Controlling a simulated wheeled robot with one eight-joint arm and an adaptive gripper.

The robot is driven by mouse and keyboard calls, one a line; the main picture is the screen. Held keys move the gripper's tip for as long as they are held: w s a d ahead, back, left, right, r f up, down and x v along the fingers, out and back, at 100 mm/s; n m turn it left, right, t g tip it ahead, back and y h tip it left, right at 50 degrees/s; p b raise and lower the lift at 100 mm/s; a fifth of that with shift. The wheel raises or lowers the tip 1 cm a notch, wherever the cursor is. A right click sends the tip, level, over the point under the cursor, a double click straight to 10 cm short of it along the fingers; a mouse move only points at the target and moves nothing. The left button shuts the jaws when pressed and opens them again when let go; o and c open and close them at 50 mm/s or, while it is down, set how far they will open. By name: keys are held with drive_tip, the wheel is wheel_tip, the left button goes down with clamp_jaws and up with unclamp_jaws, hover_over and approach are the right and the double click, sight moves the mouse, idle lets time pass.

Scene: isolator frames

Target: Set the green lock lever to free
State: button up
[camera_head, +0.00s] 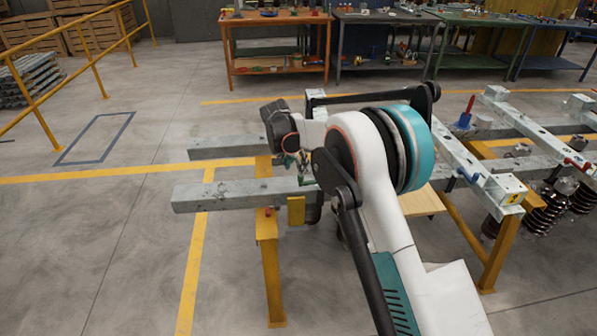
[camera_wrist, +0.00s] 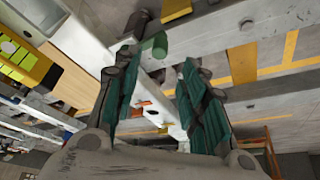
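The green lever (camera_wrist: 155,45) shows in the wrist view as a short green cylinder on the pale steel frame, just ahead of my fingertips. It is nearer the left finger's tip, and I cannot tell if they touch. My gripper (camera_wrist: 158,63) is open, with its two teal fingers apart and nothing clearly held between them. In the head view my gripper (camera_head: 301,167) is small and partly hidden by my arm, over the near steel beams. There I cannot tell the lever from the teal fingers, and its set position is not readable.
Two grey beams (camera_head: 245,193) run left on a yellow stand (camera_head: 270,270), with a yellow plate (camera_head: 296,210) hanging close to my gripper. A red-handled lever (camera_head: 467,112) stands on the frame at the right. Workbenches (camera_head: 277,45) line the back.

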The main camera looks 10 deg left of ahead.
drive_tip(key=shift+v, duration=1.65)
drive_tip(key=shift+d, duration=0.1)
